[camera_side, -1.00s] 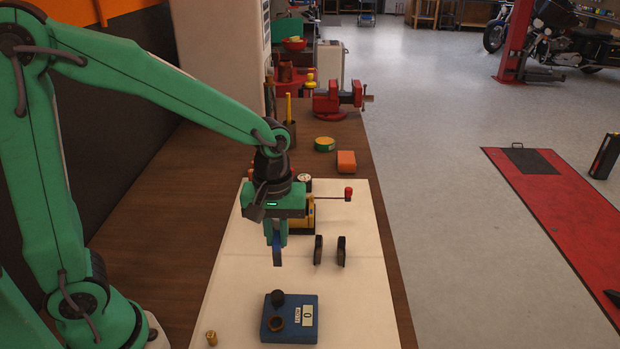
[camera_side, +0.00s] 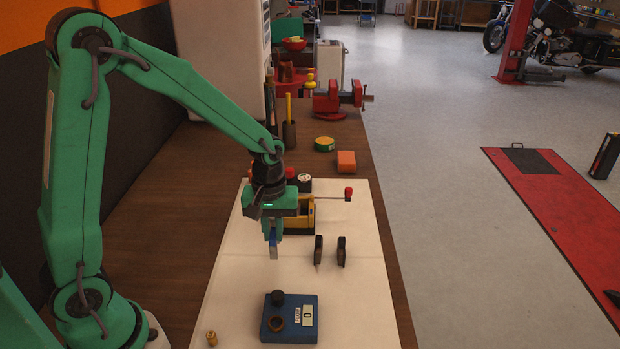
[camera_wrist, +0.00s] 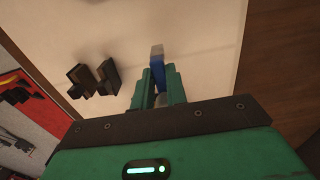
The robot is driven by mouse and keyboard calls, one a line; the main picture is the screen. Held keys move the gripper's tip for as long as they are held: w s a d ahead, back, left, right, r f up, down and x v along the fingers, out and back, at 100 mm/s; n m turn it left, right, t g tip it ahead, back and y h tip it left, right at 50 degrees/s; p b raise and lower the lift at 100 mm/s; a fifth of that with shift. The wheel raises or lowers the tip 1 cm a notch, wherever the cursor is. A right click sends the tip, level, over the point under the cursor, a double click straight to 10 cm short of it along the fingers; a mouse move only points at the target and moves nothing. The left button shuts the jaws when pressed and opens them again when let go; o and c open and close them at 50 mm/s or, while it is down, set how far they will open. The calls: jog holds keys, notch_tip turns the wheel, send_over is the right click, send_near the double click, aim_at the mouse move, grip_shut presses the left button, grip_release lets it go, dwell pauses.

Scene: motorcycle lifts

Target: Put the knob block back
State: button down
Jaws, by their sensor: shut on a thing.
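My gripper (camera_side: 273,241) is shut on a narrow blue block (camera_side: 273,244) with a pale grey end, which hangs above the cream board. In the wrist view my gripper (camera_wrist: 157,88) has the blue block (camera_wrist: 158,72) between its fingers, its grey end outward. No knob can be made out on it.
A yellow fixture (camera_side: 301,222) with a red-ended rod stands just behind my gripper. A brass piece (camera_side: 212,338) stands at the front left. An orange block (camera_side: 346,164), a green-and-yellow tin (camera_side: 324,143) and a red vise (camera_side: 337,97) are farther back. The board's (camera_side: 358,300) front right is clear.

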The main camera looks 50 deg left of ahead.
aim_at(273, 234)
jog(key=shift+f, duration=1.3)
jog(key=shift+f, duration=0.1)
jog(key=c, duration=1.4)
grip_release()
notch_tip(273, 234, up, 12)
jog(key=shift+s, duration=0.1)
